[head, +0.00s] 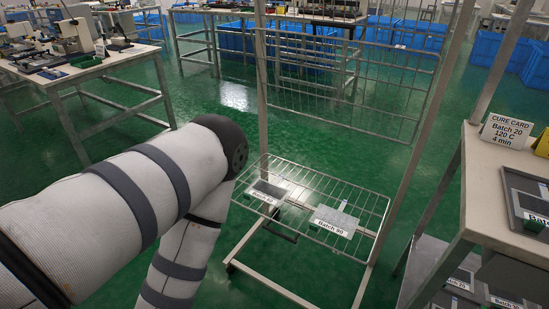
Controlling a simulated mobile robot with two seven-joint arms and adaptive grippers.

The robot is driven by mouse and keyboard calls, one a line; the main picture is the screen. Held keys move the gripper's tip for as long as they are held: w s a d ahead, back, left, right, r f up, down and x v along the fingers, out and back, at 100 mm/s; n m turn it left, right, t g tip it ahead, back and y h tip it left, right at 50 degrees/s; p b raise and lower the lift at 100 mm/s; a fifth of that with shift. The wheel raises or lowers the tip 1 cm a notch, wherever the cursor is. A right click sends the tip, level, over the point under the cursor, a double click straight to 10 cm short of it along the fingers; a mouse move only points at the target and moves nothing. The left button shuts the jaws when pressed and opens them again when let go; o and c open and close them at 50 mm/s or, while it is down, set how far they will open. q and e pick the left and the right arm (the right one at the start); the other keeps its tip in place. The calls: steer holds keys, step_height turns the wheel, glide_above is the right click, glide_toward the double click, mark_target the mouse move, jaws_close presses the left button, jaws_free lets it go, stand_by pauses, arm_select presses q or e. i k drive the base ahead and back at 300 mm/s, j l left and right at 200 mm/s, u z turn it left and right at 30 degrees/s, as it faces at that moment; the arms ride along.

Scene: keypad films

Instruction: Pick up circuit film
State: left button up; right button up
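A film with a grey sheet and a white label reading "Batch 90" (335,221) lies flat on the wire shelf (375,199) of a rack. A second, darker film (268,189) lies to its left on the same shelf. Its label starts with "Batch", but the number is partly hidden by my arm. I cannot tell which of these is the circuit film. My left arm comes in from the left, bends at a dark joint beside the shelf and runs down out of the picture. Neither of my grippers shows.
A bench (482,205) at right holds a "CURE CARD" sign (507,130) reading Batch 20, 120 C, 4 min, and a dark "Batch" tray (527,196). More labelled films (462,280) lie below. A raised wire shelf (350,85) stands behind. Green floor is open at centre left.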

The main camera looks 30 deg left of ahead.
mark_target(272, 194)
steer(key=z, duration=2.55)
steer(key=k+l+u, duration=0.1)
steer(key=u, duration=3.3)
steer(key=i+j+z, duration=0.1)
steer(key=i, duration=0.3)
steer(key=i+j+z, duration=0.1)
steer(key=i, duration=0.25)
steer(key=i+j+z, duration=0.15)
steer(key=i, duration=0.25)
